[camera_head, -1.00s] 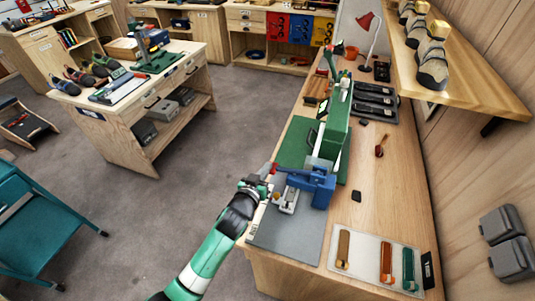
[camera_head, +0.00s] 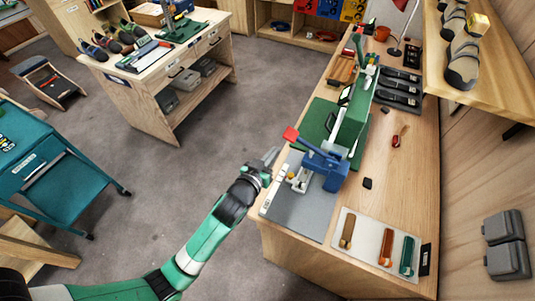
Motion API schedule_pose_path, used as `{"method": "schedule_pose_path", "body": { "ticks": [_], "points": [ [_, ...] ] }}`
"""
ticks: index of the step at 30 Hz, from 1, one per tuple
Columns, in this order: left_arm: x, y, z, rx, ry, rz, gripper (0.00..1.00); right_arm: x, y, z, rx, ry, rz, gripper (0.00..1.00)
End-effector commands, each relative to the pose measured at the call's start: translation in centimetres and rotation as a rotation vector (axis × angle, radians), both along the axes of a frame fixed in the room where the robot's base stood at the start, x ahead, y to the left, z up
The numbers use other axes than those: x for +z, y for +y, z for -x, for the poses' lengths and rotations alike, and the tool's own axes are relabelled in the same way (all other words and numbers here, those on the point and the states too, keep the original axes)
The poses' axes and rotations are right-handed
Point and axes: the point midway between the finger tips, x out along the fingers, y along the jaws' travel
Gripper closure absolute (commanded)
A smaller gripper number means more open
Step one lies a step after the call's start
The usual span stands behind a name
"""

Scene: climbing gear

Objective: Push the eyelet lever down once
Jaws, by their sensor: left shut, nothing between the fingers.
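The blue eyelet press (camera_head: 328,166) stands on the grey mat at the near left part of the workbench. Its lever ends in a red handle (camera_head: 291,134), which points up and to the left above the press. My left gripper (camera_head: 271,155) is shut and empty, just left of and below the red handle and apart from it, near the bench's left edge. My right gripper is not in view.
A pale tray (camera_head: 366,239) with coloured tools lies at the near right. A grey mat (camera_head: 301,218) covers the front left. Open floor lies left of the bench.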

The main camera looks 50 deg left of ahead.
Motion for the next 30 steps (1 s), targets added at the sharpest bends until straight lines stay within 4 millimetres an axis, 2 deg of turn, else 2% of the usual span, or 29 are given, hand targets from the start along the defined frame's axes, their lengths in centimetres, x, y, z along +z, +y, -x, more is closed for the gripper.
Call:
{"method": "schedule_pose_path", "body": {
  "ticks": [3, 9, 27, 29, 30],
  "points": [
    [0.6, -0.7, 1.9, -0.001, -0.001, 0.001, 1.0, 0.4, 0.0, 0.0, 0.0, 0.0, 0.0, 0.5],
    [1.0, -1.2, 3.2, 0.0, -0.003, 0.0, 1.0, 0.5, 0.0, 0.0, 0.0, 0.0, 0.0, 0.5],
    [1.1, -1.4, 3.2, -0.003, -0.006, 0.0, 1.0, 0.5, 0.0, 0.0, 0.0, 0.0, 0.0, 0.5],
    [1.7, -1.6, 2.7, -0.008, -0.019, -0.002, 1.0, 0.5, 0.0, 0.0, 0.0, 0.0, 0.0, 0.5],
    [2.7, -1.8, 2.1, -0.014, -0.039, -0.004, 1.0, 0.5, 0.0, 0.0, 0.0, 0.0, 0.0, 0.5]
  ]
}}
